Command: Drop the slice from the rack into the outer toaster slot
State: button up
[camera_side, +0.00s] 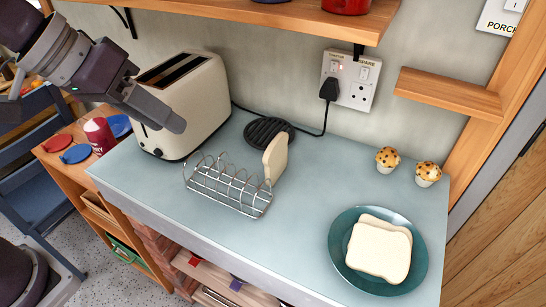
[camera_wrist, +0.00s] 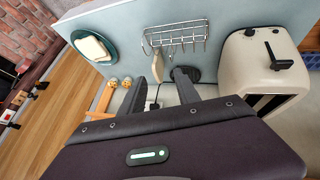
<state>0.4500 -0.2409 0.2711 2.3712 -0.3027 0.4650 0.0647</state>
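The bread slice (camera_side: 275,157) stands upright in the right end of the wire rack (camera_side: 228,188). In the wrist view the slice (camera_wrist: 147,42) is at the left end of the rack (camera_wrist: 182,36). The cream toaster (camera_side: 205,108) stands left of and behind the rack, with two dark slots on top; it also shows in the wrist view (camera_wrist: 240,62). My gripper (camera_wrist: 158,80) has its fingers apart with nothing between them. In the side view my gripper (camera_side: 160,112) is in front of the toaster's left part, away from the slice, and hides part of the toaster.
A teal plate (camera_side: 338,243) with bread slices is at the front right. Two muffins (camera_side: 407,166) stand near the wall. A dark round trivet (camera_side: 262,128) lies behind the rack, near the cable. A wooden shelf (camera_side: 450,92) juts from the wall. The counter between rack and plate is clear.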

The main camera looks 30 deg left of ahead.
jog(key=t+y, duration=0.1)
send_near(275, 142)
jog(key=s, duration=0.3)
jog(key=w+f, duration=0.1)
jog(key=w, duration=0.1)
jog(key=w+d+f+t+y, duration=0.1)
jog(key=f, duration=0.1)
jog(key=w+d+f+t+y, duration=0.1)
jog(key=w, duration=0.1)
jog(key=shift+w+f, duration=0.3)
jog(key=x, duration=0.5)
jog(key=shift+a+f, duration=0.1)
jog(key=shift+f, duration=0.2)
grip_shut()
